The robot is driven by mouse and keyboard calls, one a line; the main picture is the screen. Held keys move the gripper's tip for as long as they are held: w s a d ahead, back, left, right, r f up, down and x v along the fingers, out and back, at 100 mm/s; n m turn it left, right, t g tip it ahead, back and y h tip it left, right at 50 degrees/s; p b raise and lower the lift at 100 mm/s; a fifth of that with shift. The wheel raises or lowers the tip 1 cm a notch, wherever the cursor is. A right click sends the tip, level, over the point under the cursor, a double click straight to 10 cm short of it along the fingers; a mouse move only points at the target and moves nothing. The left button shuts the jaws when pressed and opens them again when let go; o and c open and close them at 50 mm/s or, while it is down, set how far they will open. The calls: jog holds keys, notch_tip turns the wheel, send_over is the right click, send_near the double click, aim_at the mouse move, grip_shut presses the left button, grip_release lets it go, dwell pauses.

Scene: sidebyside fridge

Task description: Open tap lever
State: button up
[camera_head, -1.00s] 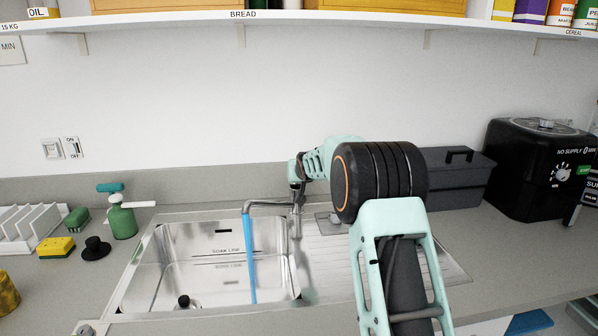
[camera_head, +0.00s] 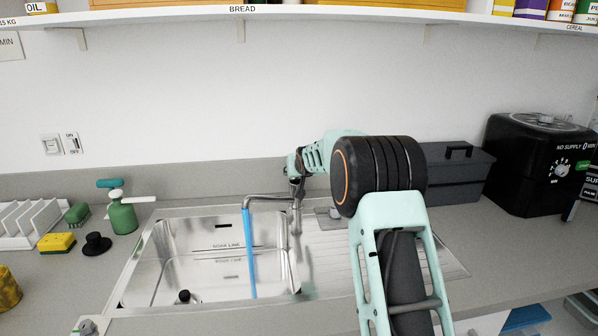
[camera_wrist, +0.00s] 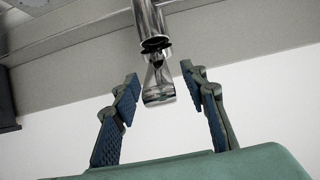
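The metal tap (camera_head: 270,200) stands behind the sink, with a blue stream (camera_head: 250,255) falling from its spout into the basin. In the wrist view the tap body (camera_wrist: 150,22) comes down from the top, and its shiny lever (camera_wrist: 159,90) hangs between my fingertips. My gripper (camera_wrist: 161,80) is open. Its fingers lie on either side of the lever, with a gap on each side. In the head view my gripper (camera_head: 295,178) is at the top of the tap, and the lever is mostly hidden there.
The steel sink (camera_head: 165,290) is in front of the tap. A green spray bottle (camera_head: 122,215), a yellow sponge (camera_head: 57,242) and a dish rack (camera_head: 25,222) stand to the left. A grey box (camera_head: 455,178) and a black appliance (camera_head: 540,165) stand to the right. A shelf (camera_head: 250,14) runs above.

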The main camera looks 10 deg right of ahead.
jog(key=v, duration=1.2)
